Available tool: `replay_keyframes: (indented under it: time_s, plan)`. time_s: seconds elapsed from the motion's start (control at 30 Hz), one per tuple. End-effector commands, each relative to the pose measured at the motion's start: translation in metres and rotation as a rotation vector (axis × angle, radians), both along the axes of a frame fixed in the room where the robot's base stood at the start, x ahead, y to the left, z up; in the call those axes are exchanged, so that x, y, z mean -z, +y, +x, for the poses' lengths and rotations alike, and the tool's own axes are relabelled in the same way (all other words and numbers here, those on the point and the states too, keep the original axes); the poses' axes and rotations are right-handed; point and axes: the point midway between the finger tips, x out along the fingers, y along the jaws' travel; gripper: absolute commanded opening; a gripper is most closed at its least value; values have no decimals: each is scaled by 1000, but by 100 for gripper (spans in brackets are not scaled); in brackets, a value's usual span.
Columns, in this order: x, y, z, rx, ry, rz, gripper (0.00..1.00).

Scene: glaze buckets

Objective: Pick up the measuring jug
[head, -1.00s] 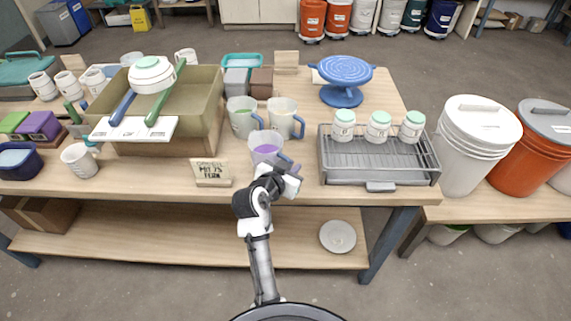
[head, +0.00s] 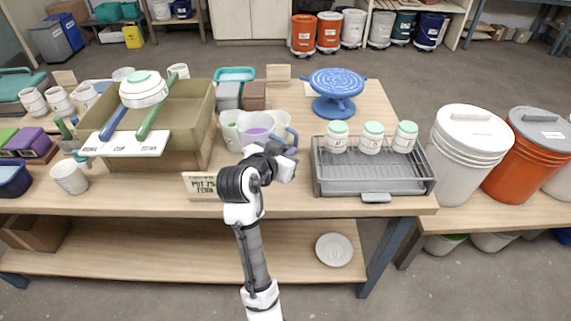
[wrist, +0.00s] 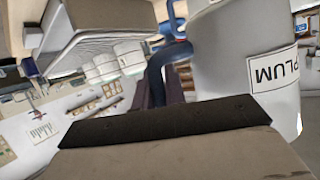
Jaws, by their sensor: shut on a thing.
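The measuring jug (head: 256,124) is pale and translucent, with purple glaze inside. My gripper (head: 277,147) is at its right front side, shut on its blue handle. In the wrist view the jug (wrist: 235,60) fills the upper right, its "PLUM" label upside down, and the handle (wrist: 173,50) runs between the dark fingers (wrist: 160,88). The jug appears raised above the table, overlapping the two jugs behind it. Its base is partly hidden by my gripper in the head view.
A jug with green glaze (head: 229,130) stands close at left, and another jug (head: 284,124) close at right. A wire rack tray (head: 372,180) with lidded jars lies to the right. A card sign (head: 200,186) stands at the front edge, left of my arm.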

Motion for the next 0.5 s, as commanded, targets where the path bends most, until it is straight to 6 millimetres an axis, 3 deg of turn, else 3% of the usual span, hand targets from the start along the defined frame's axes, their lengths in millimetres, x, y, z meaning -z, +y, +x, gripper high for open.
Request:
replay_keyframes:
  time_s: [0.5]
  plan:
    - [-66, 0, 0, 0, -7, 2, 0]
